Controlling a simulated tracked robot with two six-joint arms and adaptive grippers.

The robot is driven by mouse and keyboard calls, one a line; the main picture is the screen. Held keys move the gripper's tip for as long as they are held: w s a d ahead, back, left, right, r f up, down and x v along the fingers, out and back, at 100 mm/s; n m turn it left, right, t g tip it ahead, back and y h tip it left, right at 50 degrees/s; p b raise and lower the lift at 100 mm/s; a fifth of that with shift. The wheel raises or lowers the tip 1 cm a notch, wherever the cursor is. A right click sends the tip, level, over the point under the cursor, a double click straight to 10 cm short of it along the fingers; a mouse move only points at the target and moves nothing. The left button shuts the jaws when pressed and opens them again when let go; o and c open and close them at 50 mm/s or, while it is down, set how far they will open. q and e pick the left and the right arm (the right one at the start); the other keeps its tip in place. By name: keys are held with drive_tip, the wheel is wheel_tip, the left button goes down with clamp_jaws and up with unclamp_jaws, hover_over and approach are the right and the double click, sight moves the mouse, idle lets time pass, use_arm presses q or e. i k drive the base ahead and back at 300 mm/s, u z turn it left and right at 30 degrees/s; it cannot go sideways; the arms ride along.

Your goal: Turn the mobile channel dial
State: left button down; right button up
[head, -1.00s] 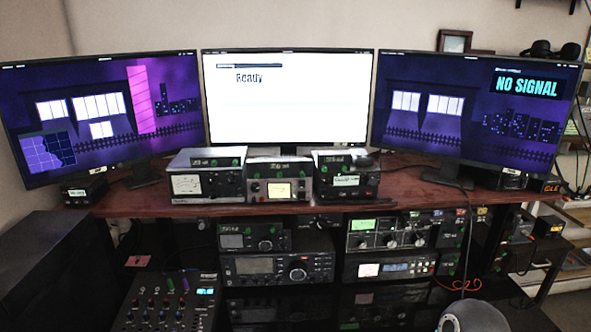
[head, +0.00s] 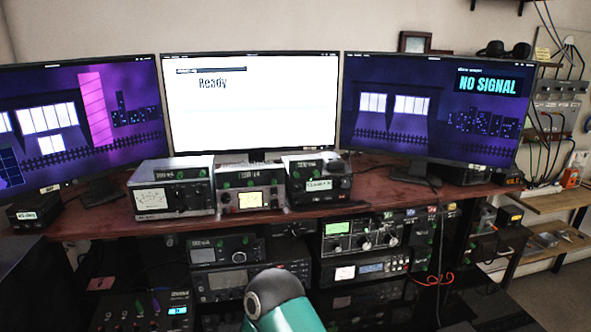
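Several radio units with knobs stand on and under the desk. I cannot tell which knob is the mobile channel dial, as the labels are too small to read. A small radio with a display (head: 228,248) sits under the desk, above a wider radio (head: 220,285). To the right is a unit with a green display and large knobs (head: 352,235), above a unit with a small lit screen (head: 368,268). A teal and dark link of my own arm covers part of the lower centre. Neither gripper is in view.
Three box units, left (head: 172,190), middle (head: 250,190) and right (head: 318,180), stand on the red-brown desk (head: 400,200) before three monitors. A mixer (head: 140,312) is at lower left. Red cable (head: 436,280) hangs at right. Shelves (head: 555,203) stand at far right.

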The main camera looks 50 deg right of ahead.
sight(345, 183)
drive_tip(key=z, duration=0.05)
drive_tip(key=k, duration=1)
drive_tip(key=u, duration=1.4)
drive_tip(key=i, duration=0.1)
drive_tip(key=z, duration=2.8)
drive_tip(key=i, duration=0.5)
drive_tip(key=u, duration=0.25)
drive_tip(key=k, duration=0.8)
drive_tip(key=z, duration=0.2)
drive_tip(key=i, duration=0.6)
drive_tip(key=u, duration=0.05)
